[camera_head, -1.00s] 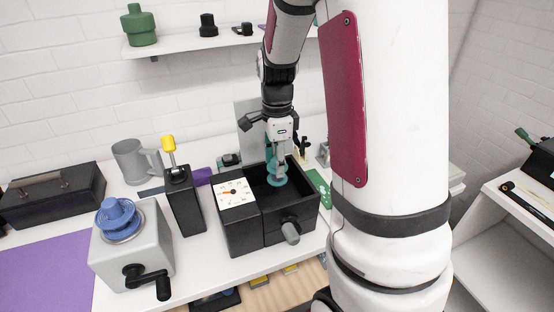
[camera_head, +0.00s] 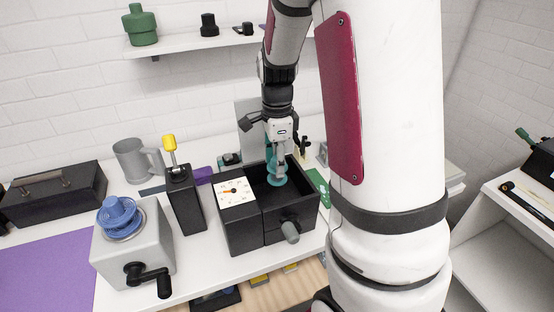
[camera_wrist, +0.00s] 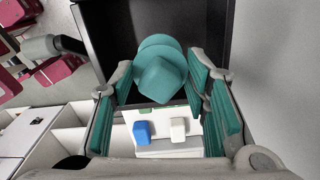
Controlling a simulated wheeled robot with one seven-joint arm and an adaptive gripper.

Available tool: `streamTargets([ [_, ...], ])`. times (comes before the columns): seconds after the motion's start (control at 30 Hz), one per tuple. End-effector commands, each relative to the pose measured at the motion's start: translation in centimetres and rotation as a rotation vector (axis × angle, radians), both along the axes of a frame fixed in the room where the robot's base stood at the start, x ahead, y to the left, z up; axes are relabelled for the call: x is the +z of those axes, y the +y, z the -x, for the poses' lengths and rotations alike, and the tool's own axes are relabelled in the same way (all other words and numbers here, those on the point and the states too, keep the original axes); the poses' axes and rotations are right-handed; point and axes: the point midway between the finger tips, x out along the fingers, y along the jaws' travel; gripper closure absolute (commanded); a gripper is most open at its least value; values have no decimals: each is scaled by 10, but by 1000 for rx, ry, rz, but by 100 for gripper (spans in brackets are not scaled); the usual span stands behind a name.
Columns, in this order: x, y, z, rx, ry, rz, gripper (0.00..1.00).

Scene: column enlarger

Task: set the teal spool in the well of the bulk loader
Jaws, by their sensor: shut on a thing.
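The teal spool (camera_head: 276,181) is inside the open well of a black box with a white dial, which looks like the bulk loader (camera_head: 236,229). My gripper (camera_head: 277,170) reaches down into this well from above and is shut on the spool. In the wrist view the spool (camera_wrist: 161,72) sits between the teal finger pads of my gripper (camera_wrist: 166,92), with the dark well (camera_wrist: 110,32) behind it. I cannot tell whether the spool touches the well floor. My fingers and wrist hide part of the well.
A grey cranked box (camera_head: 151,251) with a blue spool (camera_head: 118,215) on top stands at left. A black holder (camera_head: 186,201) with a yellow-topped tool stands between the boxes. Small items crowd behind the well.

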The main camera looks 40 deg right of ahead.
Motion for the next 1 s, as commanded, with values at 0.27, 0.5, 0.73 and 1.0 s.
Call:
streamTargets([
  [0.27,-4,0,0,-1,1,0,80],
  [0.5,-8,0,0,-1,1,0,80],
  [0.73,-11,0,0,-1,1,0,80],
  [1.0,-14,0,0,-1,1,0,80],
])
